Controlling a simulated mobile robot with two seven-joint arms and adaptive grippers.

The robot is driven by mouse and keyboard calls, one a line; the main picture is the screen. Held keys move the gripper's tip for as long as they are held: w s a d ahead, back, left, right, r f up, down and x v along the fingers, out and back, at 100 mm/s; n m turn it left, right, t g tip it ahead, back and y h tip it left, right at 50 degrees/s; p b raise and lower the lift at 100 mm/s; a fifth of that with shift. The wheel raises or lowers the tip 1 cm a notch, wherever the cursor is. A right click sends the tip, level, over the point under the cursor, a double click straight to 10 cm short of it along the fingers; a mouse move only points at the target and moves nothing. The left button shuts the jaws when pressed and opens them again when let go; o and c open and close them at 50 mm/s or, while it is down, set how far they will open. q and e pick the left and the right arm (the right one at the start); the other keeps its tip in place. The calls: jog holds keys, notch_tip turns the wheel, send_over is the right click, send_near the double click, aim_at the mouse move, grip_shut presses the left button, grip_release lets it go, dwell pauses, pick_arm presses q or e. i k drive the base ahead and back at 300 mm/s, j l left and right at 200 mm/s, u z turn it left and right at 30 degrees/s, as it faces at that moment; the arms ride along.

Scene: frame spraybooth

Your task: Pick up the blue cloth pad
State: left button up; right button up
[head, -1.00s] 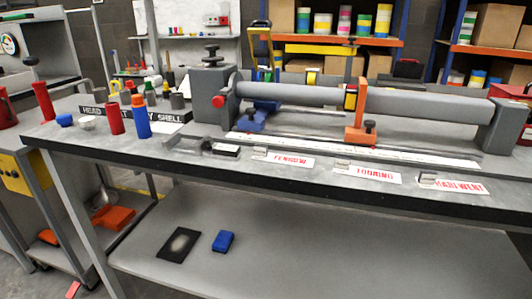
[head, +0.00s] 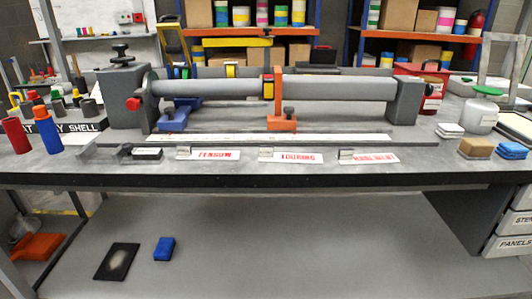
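A blue, folded-looking pad (head: 512,150) lies on the bench top at the far right, near the front edge. It sits just right of a tan pad (head: 476,148). A second blue object, a small block (head: 164,248), lies on the lower shelf at the left, beside a black square plate (head: 118,261) with a pale smudge. I cannot tell from its look whether this block is cloth. Neither of my grippers is in view.
The bench (head: 420,168) holds a long grey tube fixture (head: 340,87) with an orange clamp (head: 281,122). White pads (head: 450,130) and a green-lidded jar (head: 482,115) stand near the blue pad. Red (head: 16,135) and blue (head: 46,130) bottles stand at left. Most of the lower shelf is clear.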

aim_at(508, 151)
jog(key=z, duration=1.4)
